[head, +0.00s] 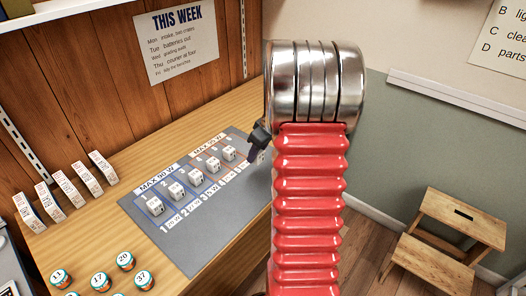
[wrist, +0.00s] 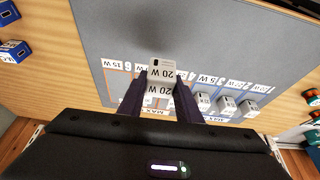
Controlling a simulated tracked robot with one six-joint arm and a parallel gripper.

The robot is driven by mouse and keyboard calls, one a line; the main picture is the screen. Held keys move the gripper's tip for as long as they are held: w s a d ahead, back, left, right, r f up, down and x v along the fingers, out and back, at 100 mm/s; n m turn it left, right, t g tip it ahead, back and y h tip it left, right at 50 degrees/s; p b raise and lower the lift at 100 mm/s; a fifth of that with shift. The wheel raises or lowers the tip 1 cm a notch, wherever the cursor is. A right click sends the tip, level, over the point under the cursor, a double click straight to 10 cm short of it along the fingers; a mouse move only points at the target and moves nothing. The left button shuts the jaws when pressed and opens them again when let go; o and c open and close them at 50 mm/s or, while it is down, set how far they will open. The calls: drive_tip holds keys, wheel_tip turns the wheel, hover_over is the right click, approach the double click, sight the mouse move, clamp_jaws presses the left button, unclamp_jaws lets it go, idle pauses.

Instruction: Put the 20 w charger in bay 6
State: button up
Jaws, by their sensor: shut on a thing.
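The 20 W charger (wrist: 160,72) is a small white block, its "20 W" label facing the wrist camera. My gripper (wrist: 155,88) is shut on it, a dark finger at either side. In the wrist view, the number 6 (wrist: 128,67) on the grey mat (wrist: 190,35) shows just left of the charger. The bay floor beneath the charger is hidden, and I cannot tell whether the charger touches the mat. In the head view my gripper (head: 256,136) is at the mat's far right end, mostly behind my red arm.
Several white chargers (head: 195,176) stand in a row of bays on the mat. White labelled boxes (head: 69,188) stand at the left of the wooden bench. Numbered round tubs (head: 101,280) sit at its front. A wooden step stool (head: 455,230) is on the floor at right.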

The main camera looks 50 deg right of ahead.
drive_tip(key=w+a, duration=0.3)
drive_tip(key=a, duration=0.9)
drive_tip(key=w+a, duration=0.3)
drive_tip(key=a, duration=0.9)
drive_tip(key=w+a+m, duration=0.1)
drive_tip(key=w+a, duration=0.1)
drive_tip(key=a, duration=1)
drive_tip(key=shift+w+a+f, duration=0.35)
drive_tip(key=shift+w, duration=0.05)
drive_tip(key=shift+a, duration=0.1)
